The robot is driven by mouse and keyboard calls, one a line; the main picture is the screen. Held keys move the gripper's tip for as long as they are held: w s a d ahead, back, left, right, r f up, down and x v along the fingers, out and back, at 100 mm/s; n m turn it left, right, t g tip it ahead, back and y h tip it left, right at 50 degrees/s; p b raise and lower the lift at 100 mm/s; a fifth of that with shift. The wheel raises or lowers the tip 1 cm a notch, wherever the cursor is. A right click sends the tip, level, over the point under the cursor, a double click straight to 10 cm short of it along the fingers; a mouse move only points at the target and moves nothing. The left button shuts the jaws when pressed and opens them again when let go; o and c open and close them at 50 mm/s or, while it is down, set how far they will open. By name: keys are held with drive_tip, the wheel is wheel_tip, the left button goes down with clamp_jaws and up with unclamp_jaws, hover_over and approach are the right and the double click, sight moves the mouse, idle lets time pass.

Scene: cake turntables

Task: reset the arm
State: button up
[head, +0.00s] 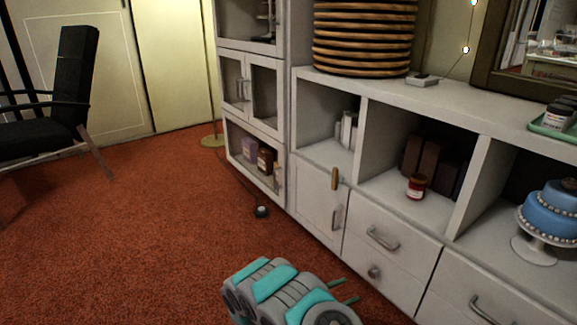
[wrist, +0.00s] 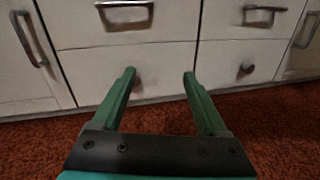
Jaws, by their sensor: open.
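My gripper (wrist: 159,80) is open and empty in the wrist view, its two green fingers apart in front of the lower drawers. In the head view, my grey and teal arm is low at the bottom centre, and the green fingers (head: 345,291) point right toward the cabinet front. A blue tiered cake (head: 550,212) stands on a white cake stand (head: 535,248) in the right cubby. The fingers are apart from it.
The white cabinet (head: 445,100) runs along the right, with drawer handles (head: 383,239) sticking out. A red jar (head: 416,186) stands in the middle cubby. A black chair (head: 70,100) is at the left. The red carpet (head: 130,225) between is mostly clear. A small dark object (head: 261,211) lies near the cabinet.

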drive_tip(key=s+d+r+m+g+p, duration=0.1)
drive_tip(key=s+d+r+m+g, duration=0.25)
drive_tip(key=r, duration=0.35)
drive_tip(key=s+d+r+m+g+p, duration=0.1)
drive_tip(key=s+d+r+m+g, duration=0.2)
drive_tip(key=r, duration=0.4)
drive_tip(key=s+d+r+m+g+y+p, duration=0.1)
drive_tip(key=s+d+r+m+g+y, duration=0.3)
drive_tip(key=s+r, duration=0.45)
drive_tip(key=s+d+r+m+g+y+p, duration=0.1)
drive_tip(key=s+r+m+g+y, duration=0.1)
drive_tip(key=s+r+m, duration=0.45)
drive_tip(key=s+a+r+m+t+y+p, duration=0.1)
drive_tip(key=s+a+r+y, duration=0.1)
drive_tip(key=s, duration=0.4)
drive_tip(key=s+a+r+m+t+y+p, duration=0.1)
drive_tip(key=s+a+r+m+y, duration=0.1)
drive_tip(key=s+a+y, duration=0.3)
drive_tip(key=s+a+r+m+t+y+p, duration=0.1)
drive_tip(key=s+a+r+y, duration=0.2)
drive_tip(key=s+a, duration=0.4)
drive_tip(key=shift+s+r+m+y+p, duration=0.3)
drive_tip(key=shift+s+r, duration=0.2)
drive_tip(key=shift+s, duration=0.55)
